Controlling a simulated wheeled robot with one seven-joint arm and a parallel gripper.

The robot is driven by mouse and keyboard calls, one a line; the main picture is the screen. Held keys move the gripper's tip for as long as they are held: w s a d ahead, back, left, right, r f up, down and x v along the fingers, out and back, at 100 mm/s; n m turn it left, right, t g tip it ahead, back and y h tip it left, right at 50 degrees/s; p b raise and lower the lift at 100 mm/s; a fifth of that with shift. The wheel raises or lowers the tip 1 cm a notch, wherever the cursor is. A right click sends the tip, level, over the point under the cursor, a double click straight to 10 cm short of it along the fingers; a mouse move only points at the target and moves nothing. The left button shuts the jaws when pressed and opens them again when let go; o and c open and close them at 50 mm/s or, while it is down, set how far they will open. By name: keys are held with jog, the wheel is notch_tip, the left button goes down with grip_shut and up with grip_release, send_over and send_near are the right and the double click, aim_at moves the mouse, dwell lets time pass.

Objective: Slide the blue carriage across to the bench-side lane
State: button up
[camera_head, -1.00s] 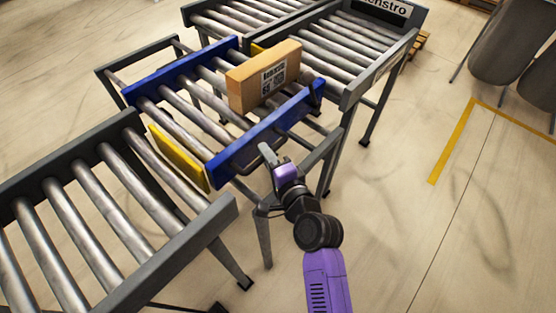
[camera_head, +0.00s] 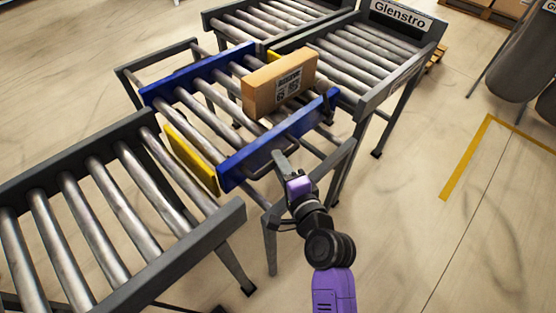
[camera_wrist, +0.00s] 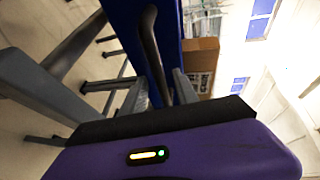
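The blue carriage (camera_head: 234,166) is a blue-sided frame with rollers, on a grey stand between the near roller lane and the two far lanes. A cardboard box (camera_head: 263,97) with a label rests on it near the far right lane. A dark bar handle (camera_wrist: 152,50) stands out from the carriage's blue side in the wrist view. My gripper (camera_head: 279,160) is at that side, near the handle. In the wrist view its two fingers (camera_wrist: 160,92) are apart, one on each side of the handle's lower part, with small gaps visible. Whether they touch it is hard to tell.
A near roller lane (camera_head: 189,250) fills the lower left. Two far lanes stand behind the carriage; the right one (camera_head: 387,87) bears a "Glenstro" sign (camera_head: 397,15). A yellow plate (camera_head: 190,160) stands at the near end of the carriage. Clear floor lies to the right.

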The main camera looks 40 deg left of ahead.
jog(key=v, duration=0.6)
